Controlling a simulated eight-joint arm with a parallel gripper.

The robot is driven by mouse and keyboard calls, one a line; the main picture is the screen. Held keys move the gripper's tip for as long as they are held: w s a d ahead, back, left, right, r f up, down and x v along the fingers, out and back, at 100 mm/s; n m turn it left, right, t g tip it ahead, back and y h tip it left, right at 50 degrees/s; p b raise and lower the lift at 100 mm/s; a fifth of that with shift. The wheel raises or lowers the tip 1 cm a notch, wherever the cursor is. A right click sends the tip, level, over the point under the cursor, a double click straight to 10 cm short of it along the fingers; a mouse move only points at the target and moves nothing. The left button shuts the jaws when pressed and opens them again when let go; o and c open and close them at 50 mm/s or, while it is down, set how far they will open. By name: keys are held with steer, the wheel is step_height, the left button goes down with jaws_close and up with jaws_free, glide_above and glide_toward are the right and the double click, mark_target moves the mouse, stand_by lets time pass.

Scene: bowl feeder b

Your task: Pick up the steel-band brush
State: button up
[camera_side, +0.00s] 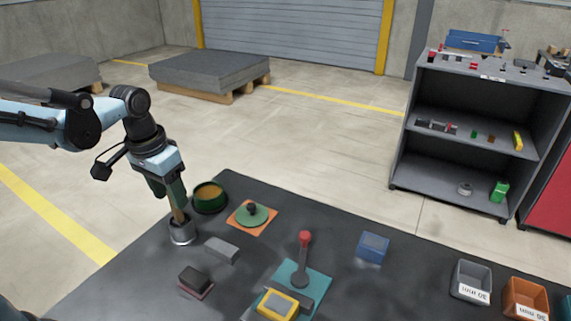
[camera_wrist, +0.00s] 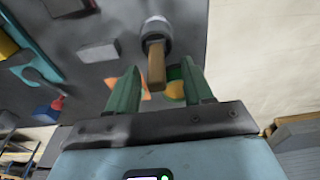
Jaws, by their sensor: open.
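The brush shows as a wooden handle (camera_side: 179,214) rising from a grey metal cylinder (camera_side: 181,233) at the left of the dark table. I cannot tell whether the cylinder is the brush's steel band or a cup around it; any bristles are hidden. My gripper (camera_side: 175,194) points down over the handle, with its green fingers near the handle's upper part. In the wrist view, my gripper (camera_wrist: 160,68) is open, and the handle (camera_wrist: 156,66) shows between its two fingers. A gap shows on each side, and the metal cylinder (camera_wrist: 155,31) lies beyond the fingertips.
A green bowl (camera_side: 209,207) with orange contents stands close behind the brush. A green knobbed disc (camera_side: 252,216) lies on an orange mat to its right. A grey block (camera_side: 222,249) and a black block (camera_side: 194,278) are nearby. A red-topped lever (camera_side: 304,258) stands farther right.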

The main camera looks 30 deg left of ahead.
mark_target(178, 213)
steer(key=shift+w+d+f, duration=0.1)
steer(key=shift+w+f, duration=0.05)
steer(key=shift+f, duration=1.05)
steer(key=shift+w+d+f, duration=0.1)
steer(key=shift+w+f, duration=0.05)
steer(key=shift+f, duration=1)
jaws_close()
